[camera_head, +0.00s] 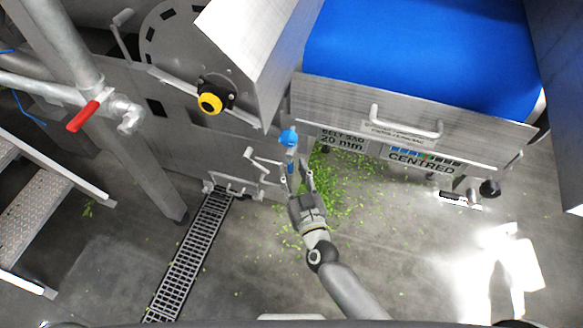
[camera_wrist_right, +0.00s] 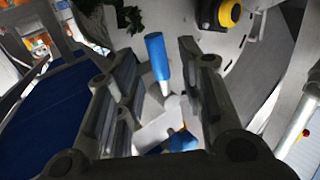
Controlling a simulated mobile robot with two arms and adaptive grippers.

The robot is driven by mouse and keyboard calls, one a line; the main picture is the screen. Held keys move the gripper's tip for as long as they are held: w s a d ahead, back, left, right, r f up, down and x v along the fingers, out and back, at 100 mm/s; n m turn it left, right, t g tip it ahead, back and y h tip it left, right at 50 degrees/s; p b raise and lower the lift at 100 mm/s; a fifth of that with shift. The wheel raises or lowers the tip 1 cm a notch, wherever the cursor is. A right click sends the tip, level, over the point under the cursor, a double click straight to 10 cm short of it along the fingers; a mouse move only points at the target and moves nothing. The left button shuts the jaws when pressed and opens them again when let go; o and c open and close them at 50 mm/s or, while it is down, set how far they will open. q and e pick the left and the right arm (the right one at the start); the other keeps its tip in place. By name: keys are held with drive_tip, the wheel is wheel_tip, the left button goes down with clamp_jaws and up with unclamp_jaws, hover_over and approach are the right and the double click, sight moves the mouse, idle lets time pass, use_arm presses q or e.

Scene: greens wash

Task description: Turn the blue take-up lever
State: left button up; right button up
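The blue take-up lever shows in the head view as a round blue knob (camera_head: 289,137) beside the left end of the conveyor. In the right wrist view, a blue cylindrical grip (camera_wrist_right: 156,57) on a pale stem appears between the finger lines, with a gap to each finger. My right gripper (camera_head: 299,172) reaches up from below, its fingers just below the knob; it also shows in the right wrist view (camera_wrist_right: 160,65). Its fingers are apart and empty. A second blue part (camera_wrist_right: 181,140) shows low between the fingers. My left gripper is not in view.
The blue belt (camera_head: 420,50) has a metal side panel with signs "BELT SAG 20 mm" (camera_head: 343,140) and "CENTRED" (camera_head: 421,161). A yellow-black knob (camera_head: 210,102) and a red-handled valve (camera_head: 83,116) are at left. Green scraps (camera_head: 345,185) lie on the floor near a drain grate (camera_head: 190,258).

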drive_tip(key=shift+x, duration=0.8)
clamp_jaws()
